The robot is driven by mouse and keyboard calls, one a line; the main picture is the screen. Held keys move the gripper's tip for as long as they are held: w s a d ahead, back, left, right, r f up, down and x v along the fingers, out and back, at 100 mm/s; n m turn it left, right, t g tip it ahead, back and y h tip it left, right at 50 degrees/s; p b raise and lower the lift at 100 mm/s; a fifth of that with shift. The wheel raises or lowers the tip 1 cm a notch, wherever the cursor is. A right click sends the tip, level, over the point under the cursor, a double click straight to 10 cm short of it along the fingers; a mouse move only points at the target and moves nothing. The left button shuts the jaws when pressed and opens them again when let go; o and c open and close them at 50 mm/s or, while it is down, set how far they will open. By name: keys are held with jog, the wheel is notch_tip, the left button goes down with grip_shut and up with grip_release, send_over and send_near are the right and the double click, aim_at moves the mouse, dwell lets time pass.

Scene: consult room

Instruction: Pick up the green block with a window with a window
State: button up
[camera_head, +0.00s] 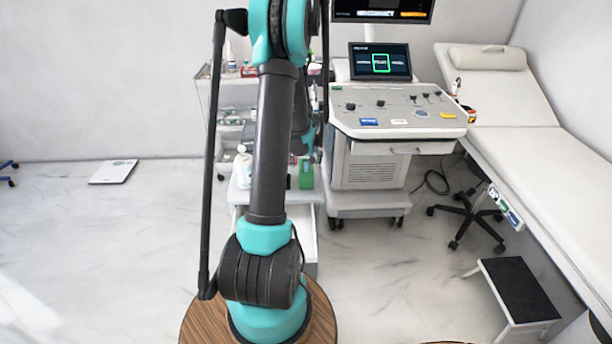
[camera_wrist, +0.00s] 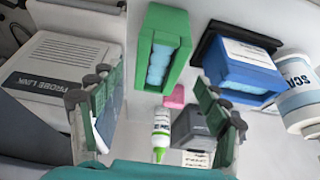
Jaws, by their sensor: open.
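A green block (camera_wrist: 160,48) with an open window and light blue material inside shows at the top middle of the wrist view. A green item, likely the same block, is on the white cart in the head view (camera_head: 306,174), partly beside my arm. My gripper (camera_wrist: 152,95) is open, with one finger at the left and one at the right of the wrist view. The block appears beyond the fingertips, and nothing is held between them. In the head view my arm largely hides the gripper.
Near the block are a blue box (camera_wrist: 242,68), a pink piece (camera_wrist: 174,97), a green-and-white bottle (camera_wrist: 161,135), a grey block (camera_wrist: 195,126) and a white labelled bottle (camera_wrist: 296,92). The ultrasound machine (camera_head: 376,165) stands right of the cart (camera_head: 240,192). Open floor lies left.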

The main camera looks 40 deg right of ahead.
aim_at(306, 168)
jog(key=shift+x, duration=3.1)
jog(key=shift+s, duration=0.15)
grip_shut()
